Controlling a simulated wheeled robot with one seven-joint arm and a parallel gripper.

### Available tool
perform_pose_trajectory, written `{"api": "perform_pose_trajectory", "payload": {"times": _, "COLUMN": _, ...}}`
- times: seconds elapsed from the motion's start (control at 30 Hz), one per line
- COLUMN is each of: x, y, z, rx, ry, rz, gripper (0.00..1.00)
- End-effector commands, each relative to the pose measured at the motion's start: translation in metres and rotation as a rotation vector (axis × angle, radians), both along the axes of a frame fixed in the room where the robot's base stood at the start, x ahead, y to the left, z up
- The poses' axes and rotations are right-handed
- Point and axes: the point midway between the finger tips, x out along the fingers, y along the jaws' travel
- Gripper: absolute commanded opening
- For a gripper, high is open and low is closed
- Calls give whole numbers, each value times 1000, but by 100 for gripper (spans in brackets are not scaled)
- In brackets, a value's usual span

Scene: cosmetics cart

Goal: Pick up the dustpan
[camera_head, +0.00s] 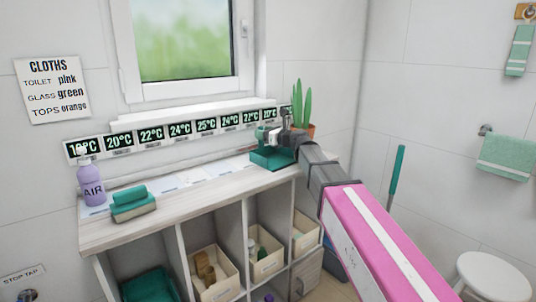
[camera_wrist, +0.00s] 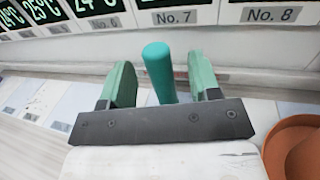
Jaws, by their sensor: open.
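The teal dustpan (camera_head: 272,159) sits on the counter's right part, partly hidden behind my gripper (camera_head: 271,134). In the wrist view, a teal rounded handle (camera_wrist: 158,70), which looks like the dustpan's, stands up between the two green fingers of my gripper (camera_wrist: 160,80). The fingers are apart, one on each side of the handle, with a visible gap on both sides. The pan part is hidden in the wrist view.
A potted plant (camera_head: 303,108) stands close by; its orange pot (camera_wrist: 292,150) is right of my gripper. Temperature cards (camera_head: 180,130) line the wall behind. A lilac bottle (camera_head: 90,186) and green sponges (camera_head: 133,205) occupy the counter's left. The counter (camera_head: 205,192) between is mostly clear.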

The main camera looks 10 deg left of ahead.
Motion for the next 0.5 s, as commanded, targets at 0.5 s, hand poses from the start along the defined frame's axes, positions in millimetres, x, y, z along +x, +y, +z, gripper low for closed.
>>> {"api": "perform_pose_trajectory", "payload": {"times": 0.5, "x": 16, "y": 34, "z": -1, "rx": 0, "ry": -1, "rz": 0, "gripper": 53}}
